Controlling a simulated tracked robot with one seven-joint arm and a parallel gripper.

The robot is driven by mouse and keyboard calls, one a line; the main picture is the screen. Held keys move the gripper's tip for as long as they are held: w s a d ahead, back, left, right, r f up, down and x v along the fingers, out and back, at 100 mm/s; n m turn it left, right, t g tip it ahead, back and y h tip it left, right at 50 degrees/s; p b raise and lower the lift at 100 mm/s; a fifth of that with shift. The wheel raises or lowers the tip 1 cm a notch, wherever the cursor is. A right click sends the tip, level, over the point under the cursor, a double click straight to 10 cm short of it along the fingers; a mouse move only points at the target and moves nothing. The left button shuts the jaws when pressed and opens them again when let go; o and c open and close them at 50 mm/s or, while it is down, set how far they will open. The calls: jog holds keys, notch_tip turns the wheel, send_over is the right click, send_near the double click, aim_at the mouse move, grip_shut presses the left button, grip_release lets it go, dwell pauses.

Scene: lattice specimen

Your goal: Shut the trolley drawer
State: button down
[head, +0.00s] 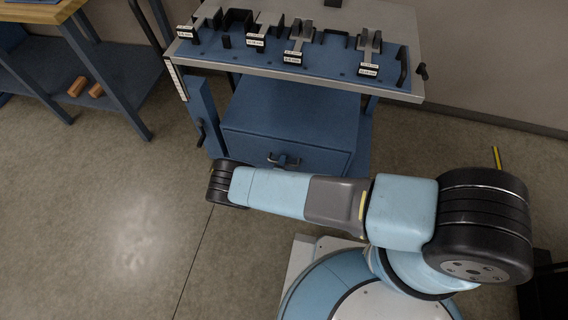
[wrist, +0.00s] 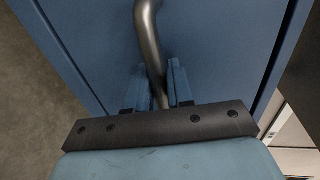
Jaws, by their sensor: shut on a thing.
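The trolley (head: 190,100) stands at the top middle of the head view. Its blue drawer (head: 245,147) is below the worktop, with a dark bar handle (head: 284,159) on the front. I cannot tell from this angle how far the drawer stands out. In the wrist view the blue drawer front (wrist: 225,50) fills most of the picture, and the grey curved handle (wrist: 147,30) runs down between the fingers. My gripper (wrist: 158,72) is shut on the handle, one finger on each side. In the head view my arm hides part of the area below the drawer.
The trolley top carries a blue tray (head: 225,57) with several labelled black fixtures. A wooden-topped bench (head: 40,12) with a blue lower shelf stands at the left. A yellow strip (head: 496,158) is at the right. The floor left of my arm is clear.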

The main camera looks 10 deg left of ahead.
jog(key=shift+w, duration=0.1)
jog(key=c, duration=1.1)
grip_release()
jog(key=shift+f, duration=0.1)
jog(key=shift+c, duration=0.2)
jog(key=s+r, duration=0.2)
jog(key=s, duration=1.1)
jog(key=shift+s+r, duration=0.25)
jog(key=shift+r, duration=0.1)
